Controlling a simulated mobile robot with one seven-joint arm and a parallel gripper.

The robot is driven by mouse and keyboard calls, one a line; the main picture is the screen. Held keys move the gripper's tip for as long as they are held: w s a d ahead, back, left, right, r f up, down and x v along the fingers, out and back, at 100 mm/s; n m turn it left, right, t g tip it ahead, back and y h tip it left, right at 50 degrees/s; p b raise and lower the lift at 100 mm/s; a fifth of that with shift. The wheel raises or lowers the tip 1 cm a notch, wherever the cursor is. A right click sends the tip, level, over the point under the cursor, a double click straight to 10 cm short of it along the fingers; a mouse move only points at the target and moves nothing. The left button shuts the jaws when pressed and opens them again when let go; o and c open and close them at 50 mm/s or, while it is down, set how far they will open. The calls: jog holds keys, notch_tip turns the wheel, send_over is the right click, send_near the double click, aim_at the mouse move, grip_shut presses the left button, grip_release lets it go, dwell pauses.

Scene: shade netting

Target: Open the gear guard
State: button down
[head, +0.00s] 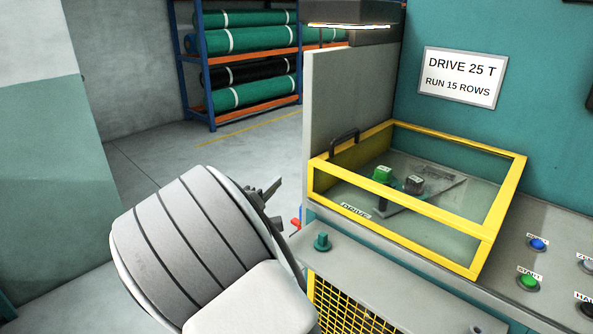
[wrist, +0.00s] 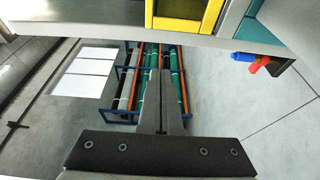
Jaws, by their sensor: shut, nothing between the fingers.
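The gear guard (head: 440,216) is a yellow-framed box with see-through panels on the grey bench. It sits down over a grey plate with a green knob (head: 382,174) and a dark knob (head: 414,185). A black handle (head: 343,143) stands at its left side. My gripper (head: 272,188) is left of the guard and handle, apart from both, with its fingers partly hidden by my arm. In the wrist view my gripper (wrist: 162,100) is shut and empty. A yellow part (wrist: 185,12) shows at that view's top edge; I cannot tell whether it is the guard.
A grey upright panel (head: 345,95) stands behind the handle. A teal knob (head: 321,241) is on the bench front. Buttons, including a green one (head: 528,281), are at right. A blue and red item (wrist: 255,62) sits beside the bench. A rack of rolls (head: 240,70) stands behind open floor.

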aim_at(307, 165)
jog(key=shift+w+d+b, duration=0.2)
jog(key=shift+w+d, duration=1.25)
jog(key=shift+w, duration=0.3)
jog(key=shift+w+d+b, duration=0.15)
jog(key=shift+w+d, duration=1.3)
jog(key=shift+w, duration=0.3)
jog(key=shift+d, duration=0.1)
